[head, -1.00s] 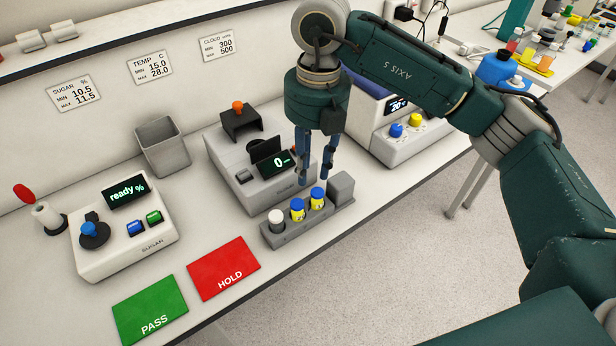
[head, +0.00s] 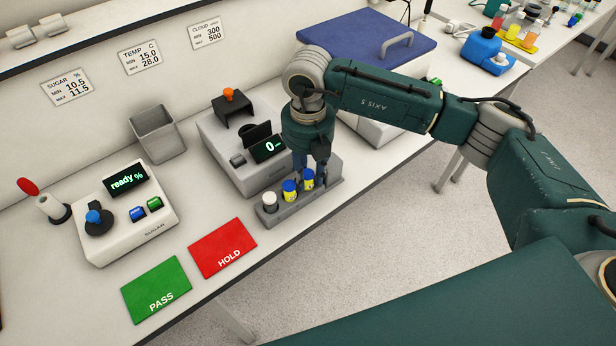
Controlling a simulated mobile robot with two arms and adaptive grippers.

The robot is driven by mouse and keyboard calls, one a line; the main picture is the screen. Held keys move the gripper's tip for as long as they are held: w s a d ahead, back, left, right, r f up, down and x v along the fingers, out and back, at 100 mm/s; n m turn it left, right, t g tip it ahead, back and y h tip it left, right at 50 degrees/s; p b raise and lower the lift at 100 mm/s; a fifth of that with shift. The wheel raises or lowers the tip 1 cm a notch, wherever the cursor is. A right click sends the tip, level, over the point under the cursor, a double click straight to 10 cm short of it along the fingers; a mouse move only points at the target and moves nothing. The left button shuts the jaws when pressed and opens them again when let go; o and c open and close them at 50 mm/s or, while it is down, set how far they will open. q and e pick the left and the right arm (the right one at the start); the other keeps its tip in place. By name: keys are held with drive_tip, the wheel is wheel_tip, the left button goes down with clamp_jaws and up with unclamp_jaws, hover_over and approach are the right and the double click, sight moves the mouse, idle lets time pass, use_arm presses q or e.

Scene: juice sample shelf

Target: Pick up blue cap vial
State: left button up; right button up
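Two vials with blue caps and yellow bodies stand upright in a grey rack (head: 299,208) near the bench's front edge. The left blue cap vial (head: 290,192) stands beside a white cap vial (head: 269,202). My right gripper (head: 311,177) points down at the right blue cap vial (head: 308,180), with its fingers on either side of that vial's top. The fingers look spread; whether they touch the vial cannot be seen. The vial is still seated in the rack. My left gripper is not in view.
The grey meter (head: 219,140) showing 0 stands just behind the rack. A red HOLD mat (head: 222,247) and a green PASS mat (head: 157,290) lie bare to the left. The sugar meter (head: 140,239) and an open grey bin (head: 157,134) stand further left.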

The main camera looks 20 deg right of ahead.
drive_tip(key=c, duration=0.4)
clamp_jaws()
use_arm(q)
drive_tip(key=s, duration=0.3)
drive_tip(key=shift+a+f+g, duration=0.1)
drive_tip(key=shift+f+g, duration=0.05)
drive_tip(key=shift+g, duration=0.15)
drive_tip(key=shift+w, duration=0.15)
